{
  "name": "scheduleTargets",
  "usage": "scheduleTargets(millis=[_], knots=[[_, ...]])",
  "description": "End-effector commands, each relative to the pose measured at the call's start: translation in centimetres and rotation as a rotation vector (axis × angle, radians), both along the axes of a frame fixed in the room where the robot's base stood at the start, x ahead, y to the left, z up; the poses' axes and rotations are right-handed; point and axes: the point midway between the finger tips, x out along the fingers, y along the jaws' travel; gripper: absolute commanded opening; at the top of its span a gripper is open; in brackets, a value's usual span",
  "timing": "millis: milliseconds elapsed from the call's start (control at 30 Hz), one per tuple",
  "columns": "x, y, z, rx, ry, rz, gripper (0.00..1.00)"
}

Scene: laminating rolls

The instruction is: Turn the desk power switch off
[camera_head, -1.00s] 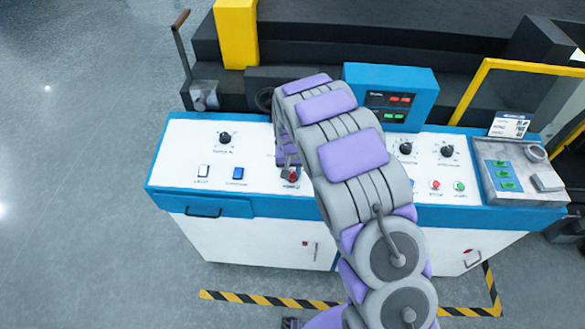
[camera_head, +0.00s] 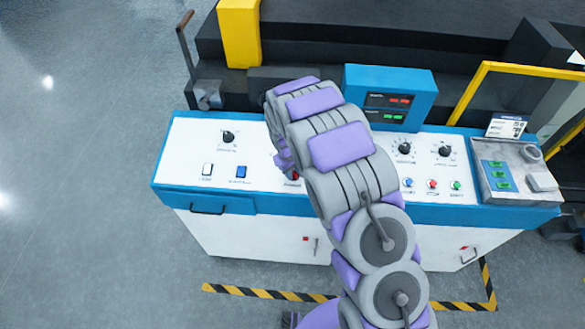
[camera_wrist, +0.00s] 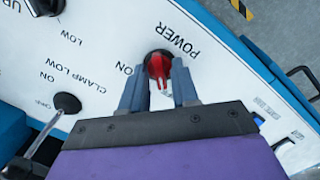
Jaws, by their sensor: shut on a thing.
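The desk power switch is a red rotary knob (camera_wrist: 159,67) on the white desk panel, under the label POWER in the wrist view. An ON label is to its left there; its other position label is not visible. My gripper (camera_wrist: 158,74) has its two grey fingers on either side of the knob and is shut on it. The knob's red handle points down toward my palm in the wrist view. In the head view a bit of the red knob (camera_head: 293,175) shows beside my arm, which hides the rest. My gripper is mostly hidden there.
The desk panel (camera_head: 190,150) also carries a white rocker (camera_head: 207,169), a blue rocker (camera_head: 241,171) and black knobs such as one at left (camera_head: 228,137). A blue display box (camera_head: 390,80) stands behind. A black clamp knob (camera_wrist: 67,103) is near my gripper.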

Motion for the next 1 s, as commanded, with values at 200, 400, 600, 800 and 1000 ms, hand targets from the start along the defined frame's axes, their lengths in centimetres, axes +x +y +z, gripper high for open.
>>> scheduleTargets(millis=[200, 400, 600, 800, 1000], knots=[[-0.5, -0.1, -0.5, -0.008, 0.014, 0.022, 0.0], [-0.4, -0.1, -0.5, -0.008, 0.014, 0.023, 0.0], [-0.4, -0.1, -0.4, -0.008, 0.013, 0.022, 0.35], [-0.3, 0.0, -0.2, -0.005, 0.006, 0.023, 0.37], [-0.2, 0.1, 1.2, -0.004, 0.001, 0.023, 0.37]])
